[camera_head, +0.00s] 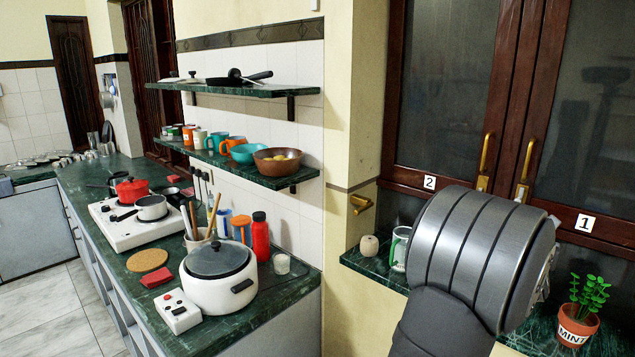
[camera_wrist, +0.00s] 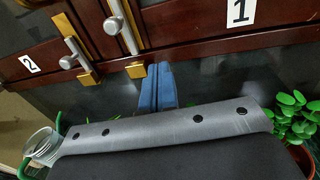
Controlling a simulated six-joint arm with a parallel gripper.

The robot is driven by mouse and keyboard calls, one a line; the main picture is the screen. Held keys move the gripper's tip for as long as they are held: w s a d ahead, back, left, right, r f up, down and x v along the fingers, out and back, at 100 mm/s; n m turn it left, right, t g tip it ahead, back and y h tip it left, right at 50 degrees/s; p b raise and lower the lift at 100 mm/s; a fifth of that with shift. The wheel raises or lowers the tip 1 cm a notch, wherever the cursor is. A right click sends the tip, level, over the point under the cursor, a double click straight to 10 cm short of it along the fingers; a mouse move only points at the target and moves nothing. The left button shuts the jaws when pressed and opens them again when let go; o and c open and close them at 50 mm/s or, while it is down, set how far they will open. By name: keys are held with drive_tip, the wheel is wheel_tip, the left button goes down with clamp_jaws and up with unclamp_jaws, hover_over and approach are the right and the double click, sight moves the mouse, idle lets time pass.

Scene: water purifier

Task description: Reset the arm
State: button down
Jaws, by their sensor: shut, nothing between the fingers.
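My gripper (camera_wrist: 157,86) shows in the wrist view as two blue fingers pressed together, shut and empty. It is in front of the dark lower part of the wooden cabinet, below the door handles and apart from them as far as I can tell. In the head view my grey wrist covers the fingers. My arm rises from the bottom edge in front of the cabinet doors, left of the mint pot (camera_head: 577,325).
Cabinet doors labelled 2 (camera_head: 430,182) and 1 (camera_head: 584,222) look shut. A green-handled glass mug (camera_head: 400,249) and a small round pale object (camera_head: 369,245) stand on the green ledge left of my arm. A counter with a white pot (camera_head: 220,290) lies further left.

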drive_tip(key=w+a+v, duration=0.1)
drive_tip(key=v, duration=0.8)
drive_tip(key=s+d+x, duration=0.1)
drive_tip(key=d+x, duration=0.1)
drive_tip(key=x, duration=1.2)
drive_tip(key=v, duration=1.7)
drive_tip(key=w+a+r+n+y, duration=0.1)
drive_tip(key=w+a+r+n, duration=0.2)
drive_tip(key=w+r+n, duration=0.2)
drive_tip(key=w+a+r+n+t+y, duration=0.1)
drive_tip(key=w+a+r+n, duration=0.2)
drive_tip(key=n, duration=0.6)
drive_tip(key=shift+w+a+r+n, duration=0.3)
drive_tip(key=shift+w+a+r, duration=0.1)
drive_tip(key=shift+w+r, duration=0.65)
